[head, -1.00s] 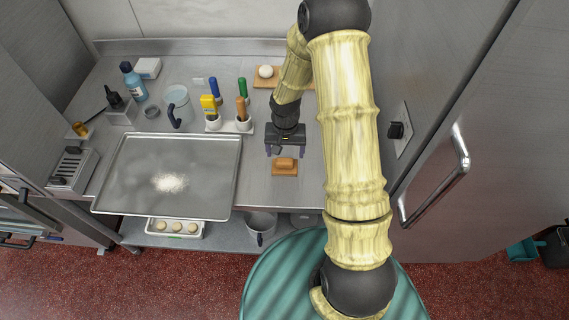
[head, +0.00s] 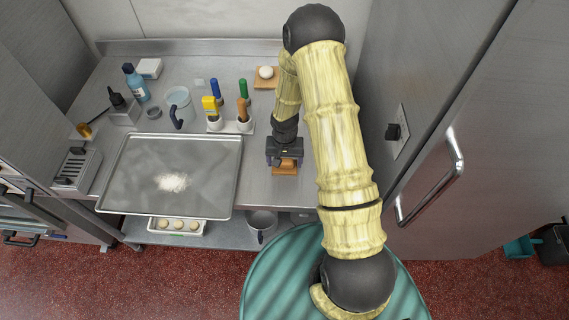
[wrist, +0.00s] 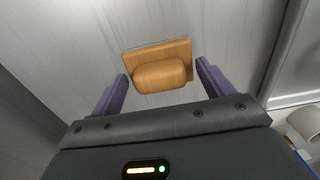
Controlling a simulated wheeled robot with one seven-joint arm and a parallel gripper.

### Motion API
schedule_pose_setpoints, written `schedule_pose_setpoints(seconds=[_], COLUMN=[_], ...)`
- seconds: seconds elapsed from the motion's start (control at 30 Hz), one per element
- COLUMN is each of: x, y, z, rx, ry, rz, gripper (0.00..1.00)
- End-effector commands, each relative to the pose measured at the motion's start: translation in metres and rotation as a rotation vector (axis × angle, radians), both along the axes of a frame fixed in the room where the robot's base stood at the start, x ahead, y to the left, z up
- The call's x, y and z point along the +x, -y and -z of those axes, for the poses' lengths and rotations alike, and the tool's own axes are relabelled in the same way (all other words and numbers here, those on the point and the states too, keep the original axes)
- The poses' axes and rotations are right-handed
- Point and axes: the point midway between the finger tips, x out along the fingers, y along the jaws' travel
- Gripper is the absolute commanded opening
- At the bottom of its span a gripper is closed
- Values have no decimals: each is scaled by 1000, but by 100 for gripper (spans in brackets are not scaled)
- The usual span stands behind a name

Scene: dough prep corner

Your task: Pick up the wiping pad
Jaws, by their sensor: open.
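The wiping pad (head: 285,170) is an orange-brown block with a raised grip on a flat base. It lies on the steel counter, right of the large tray, partly hidden by my gripper in the head view. My gripper (head: 285,161) is above it. In the wrist view the pad (wrist: 158,72) lies ahead, between the lines of the two purple fingers. My gripper (wrist: 158,88) is open there, one finger to each side, with nothing held. I cannot tell whether the fingers touch the pad.
A metal tray (head: 125,190) with white flour (head: 173,182) lies to the left. Behind it stand a holder with coloured-handled tools (head: 242,108), a jug (head: 180,105) and a blue bottle (head: 135,82). A wooden board (head: 262,84) with a white ball is at the back. A tall steel cabinet stands right.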

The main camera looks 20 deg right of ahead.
Motion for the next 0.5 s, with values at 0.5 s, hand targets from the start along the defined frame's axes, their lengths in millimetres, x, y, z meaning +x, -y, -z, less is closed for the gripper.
schedule_pose_setpoints(seconds=[0.5], x=[0], y=[0], z=[1], rx=[0], ry=[0], rz=[0], gripper=[80])
